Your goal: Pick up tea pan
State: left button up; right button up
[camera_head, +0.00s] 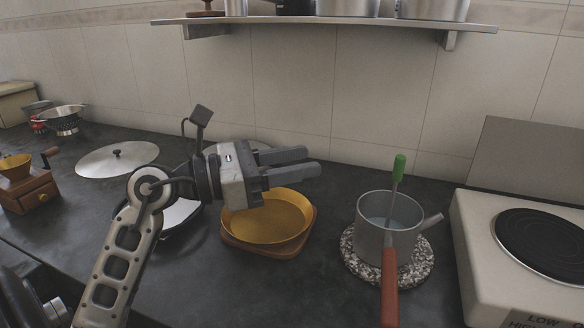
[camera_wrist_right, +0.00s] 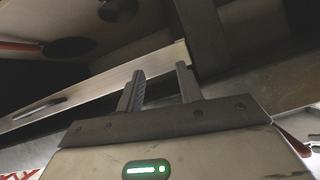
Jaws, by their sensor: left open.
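The tea pan (camera_head: 388,231) is a grey metal saucepan with a reddish-brown handle that points toward the front edge of the counter. It stands upright on a round speckled stone trivet (camera_head: 415,262). A utensil with a green handle (camera_head: 399,167) leans up out of it. My left gripper (camera_head: 312,162) is open and empty above the back of the yellow dish, left of the pan and apart from it, its fingers pointing right. My right gripper (camera_wrist_right: 160,86) shows in the right wrist view with its fingers apart and nothing between them. The tea pan is not recognisable there.
A yellow dish (camera_head: 268,222) on a wooden board lies left of the pan. A hot plate (camera_head: 530,250) stands on the right. A lid (camera_head: 117,157), a coffee grinder (camera_head: 32,185) and a strainer (camera_head: 62,118) are at the left. A shelf (camera_head: 330,21) with pots hangs above.

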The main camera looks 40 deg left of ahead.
aim_at(389, 249)
jog(key=k, duration=1)
